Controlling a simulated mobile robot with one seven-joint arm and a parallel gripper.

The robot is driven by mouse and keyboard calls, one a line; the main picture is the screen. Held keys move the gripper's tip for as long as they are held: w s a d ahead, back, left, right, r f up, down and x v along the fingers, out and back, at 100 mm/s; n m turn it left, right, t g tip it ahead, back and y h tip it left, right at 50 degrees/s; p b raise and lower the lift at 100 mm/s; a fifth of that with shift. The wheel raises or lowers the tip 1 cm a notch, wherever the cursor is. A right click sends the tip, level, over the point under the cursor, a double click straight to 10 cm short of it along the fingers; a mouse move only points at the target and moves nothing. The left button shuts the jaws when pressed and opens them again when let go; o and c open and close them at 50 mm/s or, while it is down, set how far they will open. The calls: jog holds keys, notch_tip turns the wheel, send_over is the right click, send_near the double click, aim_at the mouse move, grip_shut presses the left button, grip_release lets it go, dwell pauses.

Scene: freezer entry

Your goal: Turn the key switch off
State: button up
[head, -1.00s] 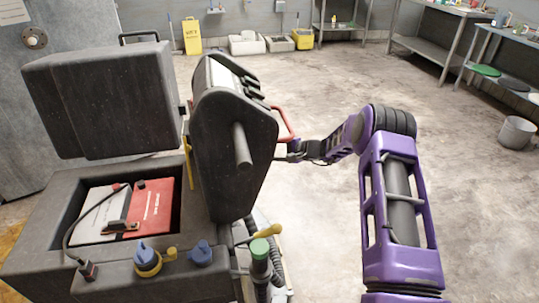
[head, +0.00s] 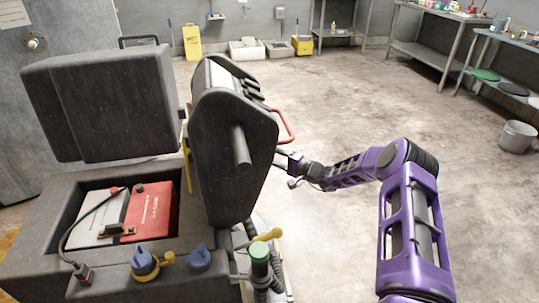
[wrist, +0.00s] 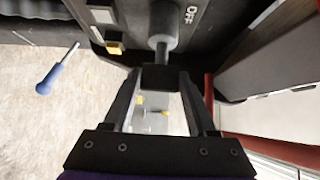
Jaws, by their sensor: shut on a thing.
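In the wrist view a grey key switch (wrist: 163,27) sticks out of a dark panel (wrist: 230,20), beside a white "OFF" label (wrist: 191,14). My gripper (wrist: 160,80) is shut on the key's dark, block-shaped end, which sits between the fingertips. The exact turn of the key is hard to tell. In the head view my arm reaches to the far side of the upright dark grey console (head: 225,165) of a machine. The console hides my fingertips and the key there.
A red looped handle (head: 287,128) stands out from the console close to my wrist. The machine's open bay holds a red and white box (head: 148,215). Open floor (head: 330,95) lies beyond. Steel tables (head: 440,45) and a bucket (head: 517,136) stand at the right.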

dwell(0.3)
jog(key=o, duration=1.4)
jog(key=shift+c, duration=0.2)
jog(key=p+v, duration=0.1)
jog(key=v, duration=1.6)
jog(key=shift+d, duration=0.2)
jog(key=shift+s+f, duration=0.1)
jog(key=shift+s, duration=0.05)
